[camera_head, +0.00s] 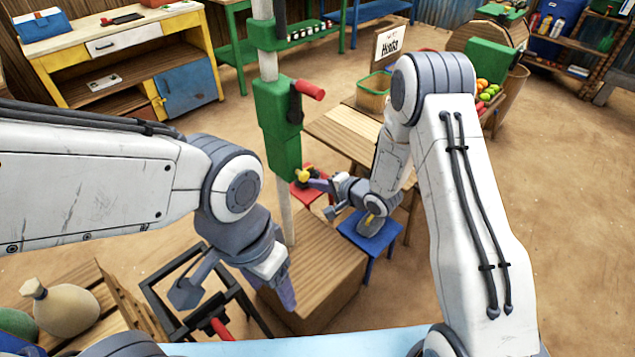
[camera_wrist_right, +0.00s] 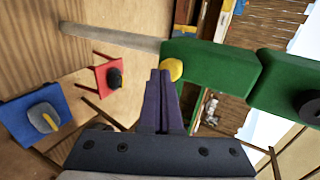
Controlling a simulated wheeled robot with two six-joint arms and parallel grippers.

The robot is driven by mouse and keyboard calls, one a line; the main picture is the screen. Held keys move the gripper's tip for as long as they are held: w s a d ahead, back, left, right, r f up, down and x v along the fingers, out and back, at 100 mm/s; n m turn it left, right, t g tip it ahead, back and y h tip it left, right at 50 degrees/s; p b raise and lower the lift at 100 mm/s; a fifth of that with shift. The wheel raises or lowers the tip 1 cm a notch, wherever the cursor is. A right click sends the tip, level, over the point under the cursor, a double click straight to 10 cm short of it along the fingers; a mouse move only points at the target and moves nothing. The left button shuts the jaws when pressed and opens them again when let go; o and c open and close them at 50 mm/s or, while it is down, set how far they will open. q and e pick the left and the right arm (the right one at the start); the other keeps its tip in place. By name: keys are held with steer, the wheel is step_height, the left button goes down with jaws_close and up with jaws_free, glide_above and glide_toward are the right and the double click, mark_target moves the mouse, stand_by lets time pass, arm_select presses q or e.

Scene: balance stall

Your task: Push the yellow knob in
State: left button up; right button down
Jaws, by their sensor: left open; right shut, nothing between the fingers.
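The yellow knob (camera_head: 302,175) is at the lower end of the green housing (camera_head: 276,130) on the upright pole. In the right wrist view the knob (camera_wrist_right: 172,70) sticks out from the green housing (camera_wrist_right: 212,67), just beside my right fingertips. My right gripper (camera_head: 319,184) is shut and empty, its tips close to the knob; I cannot tell whether they touch it. It also shows in the right wrist view (camera_wrist_right: 160,75). My left gripper (camera_head: 236,292) is open and empty, low at the left of the wooden box, away from the knob.
A red-ended lever (camera_head: 309,90) juts from the housing above the knob. A red stool (camera_head: 312,192) and a blue stool (camera_head: 373,236) bearing a grey weight stand below. A wooden box (camera_head: 325,268) is at the pole's foot. A wooden table (camera_head: 345,130) is behind my right arm.

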steer(key=f+v, duration=0.1)
steer(key=v, duration=1.1)
steer(key=shift+s+d, duration=0.25)
